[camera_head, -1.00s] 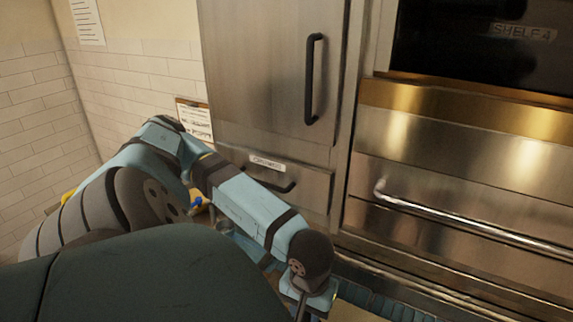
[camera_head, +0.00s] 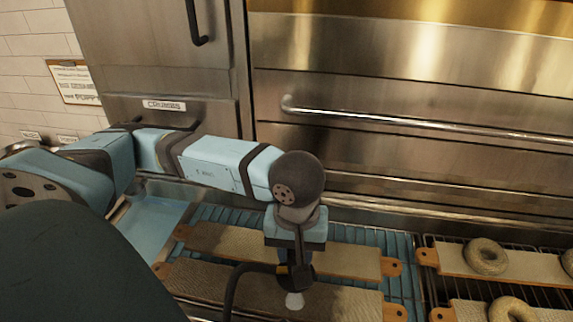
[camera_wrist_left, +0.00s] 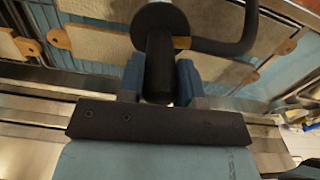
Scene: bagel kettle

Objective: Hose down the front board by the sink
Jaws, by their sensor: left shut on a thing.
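My left gripper (camera_head: 297,255) is above the boards, shut on the black spray nozzle (camera_head: 296,276). A dark hose (camera_head: 232,288) runs from the nozzle down to the left. A pale tip points down over the front board; I cannot tell if water flows. The left wrist view shows the dark nozzle (camera_wrist_left: 160,65) between my blue fingers. My right gripper is not in view.
Boards with bagels (camera_head: 487,257) lie on a dark rack at the right. A blue basin (camera_head: 152,222) shows at the left. Behind stand a steel cabinet marked "CRUMBS" (camera_head: 164,104) and an oven with a long handle (camera_head: 420,122).

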